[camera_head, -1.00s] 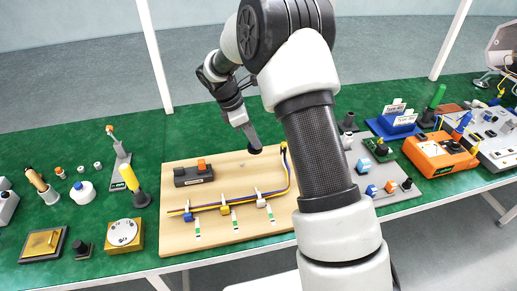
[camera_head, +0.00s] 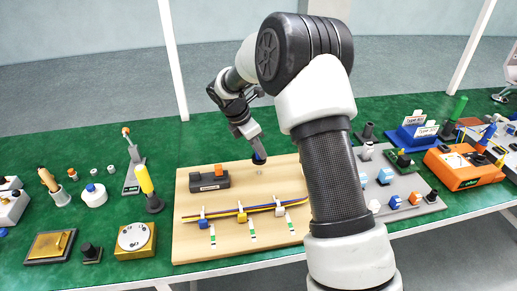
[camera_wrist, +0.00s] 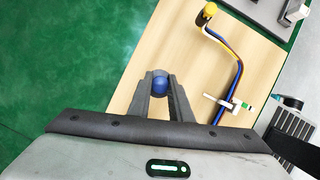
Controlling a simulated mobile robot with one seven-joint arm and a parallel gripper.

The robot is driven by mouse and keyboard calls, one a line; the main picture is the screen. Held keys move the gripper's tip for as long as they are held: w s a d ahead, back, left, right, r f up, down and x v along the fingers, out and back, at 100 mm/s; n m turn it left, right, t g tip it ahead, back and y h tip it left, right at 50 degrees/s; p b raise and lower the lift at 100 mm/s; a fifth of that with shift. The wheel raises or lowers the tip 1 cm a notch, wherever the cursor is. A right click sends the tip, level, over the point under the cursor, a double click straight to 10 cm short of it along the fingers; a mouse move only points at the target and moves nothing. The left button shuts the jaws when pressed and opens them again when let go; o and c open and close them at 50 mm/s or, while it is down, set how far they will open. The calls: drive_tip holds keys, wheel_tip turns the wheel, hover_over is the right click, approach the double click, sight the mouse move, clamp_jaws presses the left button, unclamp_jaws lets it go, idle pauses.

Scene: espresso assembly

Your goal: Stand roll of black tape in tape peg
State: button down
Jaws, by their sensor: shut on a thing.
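My gripper (camera_head: 259,159) hangs over the back part of the light wooden board, pointing down. I cannot make out a roll of black tape for sure in either view. I cannot tell for sure which post is the tape peg; a dark post on a wide base (camera_head: 367,133) stands at the back, right of my arm.
The board (camera_head: 185,245) carries a dark block with an orange switch (camera_head: 209,180) and clipped coloured cables (camera_head: 262,207). A grey panel (camera_head: 425,207) and an orange device (camera_head: 465,168) are at the right. A yellow-handled tool (camera_head: 146,182) stands left. Green table (camera_head: 180,145) is clear behind the board.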

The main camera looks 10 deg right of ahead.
sight(256, 158)
drive_tip(key=shift+f+b, duration=1.45)
drive_tip(key=shift+f, duration=0.3)
drive_tip(key=c, duration=2.2)
unclamp_jaws()
drive_tip(key=shift+r, duration=0.1)
clamp_jaws()
drive_tip(key=shift+f, duration=0.35)
drive_tip(key=shift+p, duration=0.8)
drive_tip(key=shift+f, duration=1.05)
drive_tip(key=shift+b, duration=0.3)
